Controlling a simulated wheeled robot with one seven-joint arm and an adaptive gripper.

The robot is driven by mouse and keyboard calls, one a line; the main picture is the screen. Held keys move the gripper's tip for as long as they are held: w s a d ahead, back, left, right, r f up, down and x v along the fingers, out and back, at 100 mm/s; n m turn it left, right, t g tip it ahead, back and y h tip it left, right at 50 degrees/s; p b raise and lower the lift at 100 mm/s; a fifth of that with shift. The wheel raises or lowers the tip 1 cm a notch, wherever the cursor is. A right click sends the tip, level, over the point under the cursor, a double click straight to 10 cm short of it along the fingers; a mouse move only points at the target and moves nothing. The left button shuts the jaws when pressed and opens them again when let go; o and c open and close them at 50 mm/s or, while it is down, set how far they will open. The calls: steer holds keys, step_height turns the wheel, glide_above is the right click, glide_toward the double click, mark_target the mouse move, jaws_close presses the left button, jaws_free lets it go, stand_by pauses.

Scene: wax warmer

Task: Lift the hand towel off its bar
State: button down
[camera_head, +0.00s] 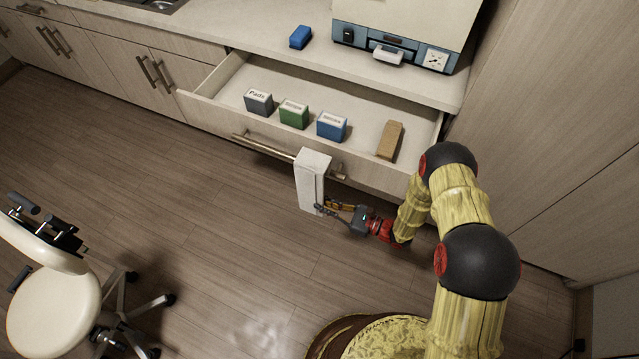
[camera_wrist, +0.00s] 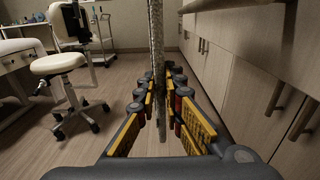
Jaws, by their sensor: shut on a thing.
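The white hand towel (camera_head: 311,180) hangs folded over the metal bar (camera_head: 262,147) on the front of the open drawer, toward the bar's right end. My gripper (camera_head: 326,209) is at the towel's lower right edge and shut on it. In the wrist view the towel (camera_wrist: 157,45) is seen edge-on as a thin upright strip. It runs down between the yellow-padded fingers of my gripper (camera_wrist: 166,100), one on each side. The towel's far face is hidden.
The open drawer (camera_head: 222,76) holds a grey box (camera_head: 258,102), a green box (camera_head: 293,114), a blue box (camera_head: 331,126) and a tan block (camera_head: 389,141). A blue item (camera_head: 300,37) and a warmer unit (camera_head: 400,35) stand on the counter. A stool (camera_head: 55,310) stands left; the floor between is clear.

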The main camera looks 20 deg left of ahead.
steer(key=shift+s+a, duration=0.1)
steer(key=shift+s, duration=1.1)
